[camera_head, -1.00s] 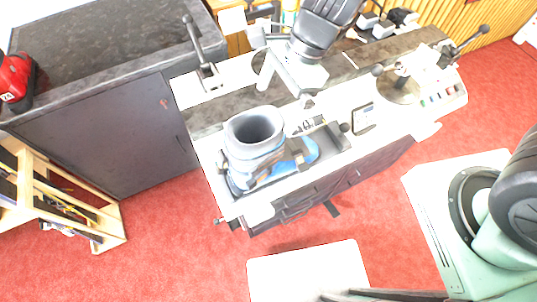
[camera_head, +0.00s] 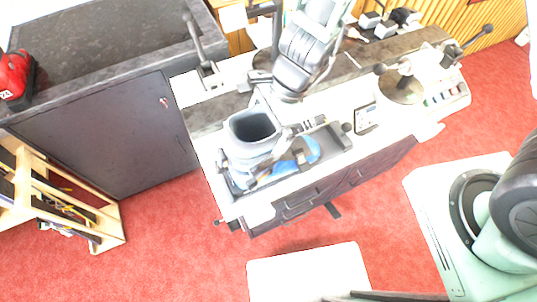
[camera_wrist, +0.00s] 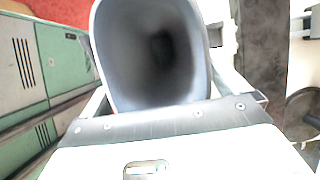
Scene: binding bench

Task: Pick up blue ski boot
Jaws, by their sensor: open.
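The blue ski boot (camera_head: 246,152) stands upright in a dark recess of the binding bench (camera_head: 215,172), with its grey cuff open at the top and its blue lower shell to the right. My gripper (camera_head: 266,130) is open at the cuff, coming from the upper right. In the wrist view the cuff mouth (camera_wrist: 152,50) fills the middle, with a pale finger on each side. I cannot tell whether the fingers touch the cuff. The boot's lower part is hidden in the wrist view.
A grey cabinet (camera_head: 110,130) stands at left with a red object (camera_head: 14,75) on top. A lever (camera_head: 196,45) rises behind the boot. A small panel (camera_head: 366,118) sits right of the recess. A wooden rack (camera_head: 60,200) stands at lower left. Red floor lies in front.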

